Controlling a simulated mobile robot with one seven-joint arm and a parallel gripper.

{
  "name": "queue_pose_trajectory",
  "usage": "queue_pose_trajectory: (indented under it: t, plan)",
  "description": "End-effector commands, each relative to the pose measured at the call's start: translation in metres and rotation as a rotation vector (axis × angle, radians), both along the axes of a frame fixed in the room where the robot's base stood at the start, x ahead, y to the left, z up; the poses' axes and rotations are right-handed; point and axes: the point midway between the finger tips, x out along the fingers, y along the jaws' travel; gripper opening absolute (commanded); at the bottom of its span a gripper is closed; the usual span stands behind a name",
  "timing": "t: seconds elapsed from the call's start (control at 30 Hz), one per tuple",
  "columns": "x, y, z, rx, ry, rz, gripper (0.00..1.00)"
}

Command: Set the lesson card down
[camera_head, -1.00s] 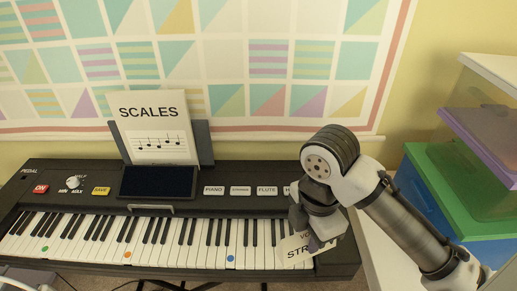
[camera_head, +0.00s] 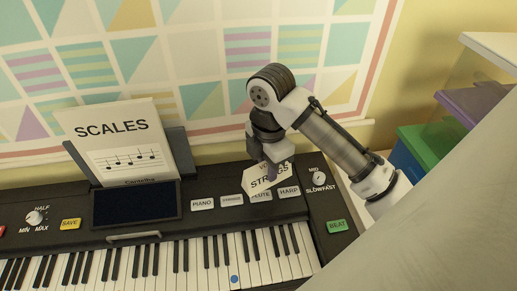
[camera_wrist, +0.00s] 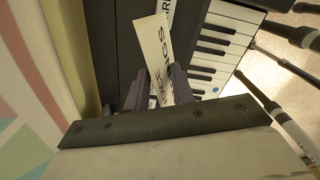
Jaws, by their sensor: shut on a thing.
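A white card with the word STRINGS (camera_head: 256,184) is in my gripper (camera_head: 271,173). In the head view it hangs tilted over the keyboard's control panel and partly covers the FLUTE button (camera_head: 261,195). I cannot tell whether it touches the panel. The wrist view also shows the card (camera_wrist: 153,42) between the two fingers of my gripper (camera_wrist: 160,88), which are shut on it. The fingers hide part of its print. Another white card, marked SCALES (camera_head: 115,132), leans on the dark music stand (camera_head: 178,150).
The electronic keyboard (camera_head: 225,260) fills the front, with a dark screen (camera_head: 137,204), a HARP button (camera_head: 289,192), a knob (camera_head: 319,178) and a green BEAT button (camera_head: 337,226). Stacked coloured bins (camera_head: 432,150) stand at the right. A patterned hanging (camera_head: 200,70) covers the wall behind.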

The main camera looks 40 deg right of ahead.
Motion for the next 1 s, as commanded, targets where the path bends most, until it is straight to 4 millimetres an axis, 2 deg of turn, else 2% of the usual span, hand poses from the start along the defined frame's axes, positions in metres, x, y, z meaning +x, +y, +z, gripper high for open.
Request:
queue_pose_trajectory:
  t: [0.03,0.2,0.43,0.53,0.77,0.97,1.0]
  plan:
    - [0.014,-0.005,0.003,0.004,0.001,0.0,0.03]
    - [0.054,-0.024,0.002,0.004,0.001,0.001,0.03]
    - [0.098,-0.046,0.001,0.003,0.002,0.001,0.03]
    - [0.096,-0.046,-0.016,0.004,0.002,0.0,0.03]
    - [0.095,-0.046,-0.035,0.002,0.001,-0.001,0.03]
    - [0.095,-0.046,-0.063,0.001,0.002,-0.001,0.03]
    - [0.097,-0.048,-0.063,-0.001,0.002,-0.001,0.03]
